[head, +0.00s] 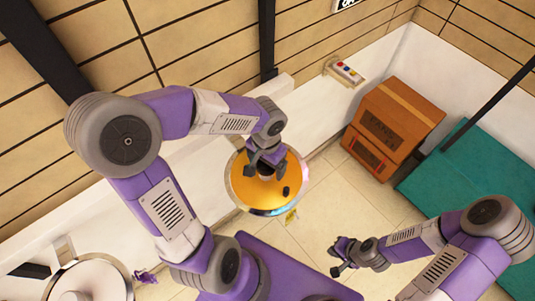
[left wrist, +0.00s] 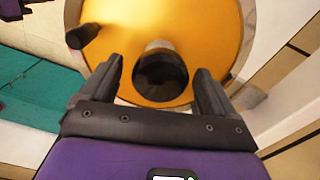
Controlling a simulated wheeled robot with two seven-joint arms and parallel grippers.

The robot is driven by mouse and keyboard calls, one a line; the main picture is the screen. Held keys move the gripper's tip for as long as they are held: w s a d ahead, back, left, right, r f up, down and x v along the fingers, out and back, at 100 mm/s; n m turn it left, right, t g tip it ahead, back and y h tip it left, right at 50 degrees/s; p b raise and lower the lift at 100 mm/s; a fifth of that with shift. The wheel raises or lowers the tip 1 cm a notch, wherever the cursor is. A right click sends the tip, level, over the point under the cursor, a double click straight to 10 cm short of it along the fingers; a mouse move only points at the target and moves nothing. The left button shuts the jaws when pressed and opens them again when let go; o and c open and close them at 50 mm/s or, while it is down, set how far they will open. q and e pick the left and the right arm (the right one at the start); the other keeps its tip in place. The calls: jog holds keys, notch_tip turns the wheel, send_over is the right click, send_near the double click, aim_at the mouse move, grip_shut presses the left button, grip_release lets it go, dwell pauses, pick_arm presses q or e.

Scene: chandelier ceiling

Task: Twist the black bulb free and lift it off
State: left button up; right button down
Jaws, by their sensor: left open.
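A round orange disc (head: 240,188) with a pale rim fills the top of the left wrist view (left wrist: 205,30). A dark round bulb (left wrist: 160,76) in a pale collar sits on the disc, between my left gripper's fingers in that view. My left gripper (left wrist: 160,88) is open, with a finger on either side of the bulb and visible gaps. In the head view my left gripper (head: 266,165) is over the disc and hides most of the bulb. My right gripper (head: 335,258) is open and empty, low and right of the disc.
A short black peg (head: 286,190) stands on the disc, and also shows in the left wrist view (left wrist: 83,36). Orange-brown boxes (head: 392,115), a teal surface (head: 455,175) and a button box (head: 346,72) lie to the right. A pale round object (head: 92,280) is at bottom left.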

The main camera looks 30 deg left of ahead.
pick_arm(q)
jog(key=shift+f, duration=1.15)
jog(key=c, duration=1.1)
jog(key=shift+f+n+b, duration=0.1)
jog(key=shift+n+b, duration=0.6)
jog(key=shift+b, duration=0.1)
jog(key=shift+n+b, duration=0.8)
jog(key=shift+n, duration=0.4)
